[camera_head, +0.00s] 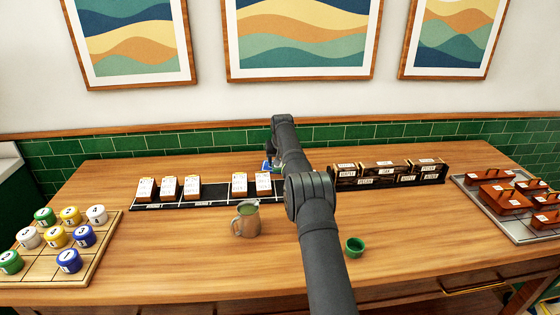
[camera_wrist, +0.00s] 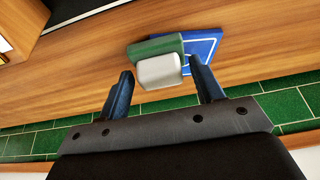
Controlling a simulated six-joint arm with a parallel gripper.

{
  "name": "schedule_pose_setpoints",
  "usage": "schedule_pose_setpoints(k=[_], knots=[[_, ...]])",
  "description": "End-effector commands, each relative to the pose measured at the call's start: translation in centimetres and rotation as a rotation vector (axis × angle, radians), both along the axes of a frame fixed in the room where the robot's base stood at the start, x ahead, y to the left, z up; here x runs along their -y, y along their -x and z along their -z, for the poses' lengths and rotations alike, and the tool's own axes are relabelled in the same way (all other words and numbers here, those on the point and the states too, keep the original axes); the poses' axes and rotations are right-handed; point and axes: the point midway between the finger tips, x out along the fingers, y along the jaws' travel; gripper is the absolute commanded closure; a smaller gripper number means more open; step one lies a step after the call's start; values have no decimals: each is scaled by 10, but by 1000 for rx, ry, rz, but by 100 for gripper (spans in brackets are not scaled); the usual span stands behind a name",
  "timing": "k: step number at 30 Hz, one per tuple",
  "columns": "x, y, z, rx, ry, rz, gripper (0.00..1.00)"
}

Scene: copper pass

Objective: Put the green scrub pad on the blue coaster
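The green scrub pad (camera_wrist: 155,45) has a pale whitish block side and shows in the wrist view just beyond my fingertips. It overlaps the left part of the blue coaster (camera_wrist: 204,43), which has a pale line near its border. I cannot tell whether the pad lies flat on the coaster or is slightly tilted at its edge. My gripper (camera_wrist: 160,66) is open, with one dark finger on each side of the pad and a gap visible between them. In the head view a bit of blue (camera_head: 268,166) shows beside my arm's end; the pad is largely hidden there.
A copper mug (camera_head: 245,222) and a small green cup (camera_head: 355,247) stand on the wooden table. A black rack (camera_head: 220,195) with labelled boxes, dark labelled boxes (camera_head: 390,173), a board (camera_head: 95,270) of coloured jars and a metal tray (camera_head: 520,232) surround them. Green tiles rise behind.

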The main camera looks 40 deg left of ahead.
Motion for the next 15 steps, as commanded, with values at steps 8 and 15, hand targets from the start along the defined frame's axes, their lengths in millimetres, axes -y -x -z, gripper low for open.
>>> schedule_pose_setpoints(k=[8,15], knots=[[0,0,0,0,0,0,35],[3,3,-16,1,-1,0,35]])
